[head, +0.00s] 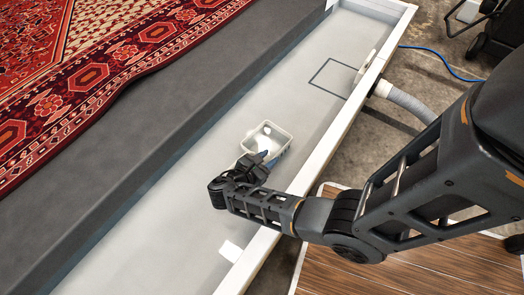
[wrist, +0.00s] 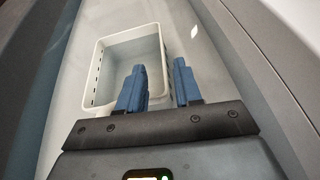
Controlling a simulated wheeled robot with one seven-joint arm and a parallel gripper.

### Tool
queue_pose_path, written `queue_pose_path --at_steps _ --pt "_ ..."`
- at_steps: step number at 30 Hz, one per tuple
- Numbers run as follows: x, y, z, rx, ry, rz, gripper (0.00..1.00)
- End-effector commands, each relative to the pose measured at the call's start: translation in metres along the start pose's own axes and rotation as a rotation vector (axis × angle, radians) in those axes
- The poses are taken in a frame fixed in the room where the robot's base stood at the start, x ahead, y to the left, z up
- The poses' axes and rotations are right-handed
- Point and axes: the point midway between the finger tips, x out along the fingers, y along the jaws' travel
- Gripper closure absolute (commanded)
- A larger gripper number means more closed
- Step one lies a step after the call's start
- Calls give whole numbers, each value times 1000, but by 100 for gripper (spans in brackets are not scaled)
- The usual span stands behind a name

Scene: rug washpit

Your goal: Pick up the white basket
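The white basket (head: 281,133) is a small open-topped rectangular bin standing on the pale floor of the trough, near its right wall. In the wrist view the basket (wrist: 97,70) is ahead of the fingers, with slots along its left side. My gripper (head: 265,160) is at the near side of the basket in the head view. In the wrist view its two blue fingers (wrist: 158,85) are spread apart, over the basket's near right part.
The trough's white right wall (head: 339,125) runs beside the basket. A dark grey ledge (head: 150,140) with a red patterned rug (head: 85,70) lies to the left. A grey hose (head: 408,100) meets the wall farther back. The trough floor beyond the basket is mostly clear.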

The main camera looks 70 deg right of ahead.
Motion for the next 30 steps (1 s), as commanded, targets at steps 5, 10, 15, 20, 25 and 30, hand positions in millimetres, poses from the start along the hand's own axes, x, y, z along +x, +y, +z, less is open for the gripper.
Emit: queue_pose_path --at_steps 5,10,15,20,25,30 --pt "20 -3 -6 -1 0 -3 66" --pt "45 -4 -9 0 0 -3 66" --pt "57 -3 -6 0 0 0 66" --pt "58 -3 -5 -1 0 1 66" --pt "58 -3 -6 -1 0 1 76" --pt "58 -3 -6 -1 0 1 92"
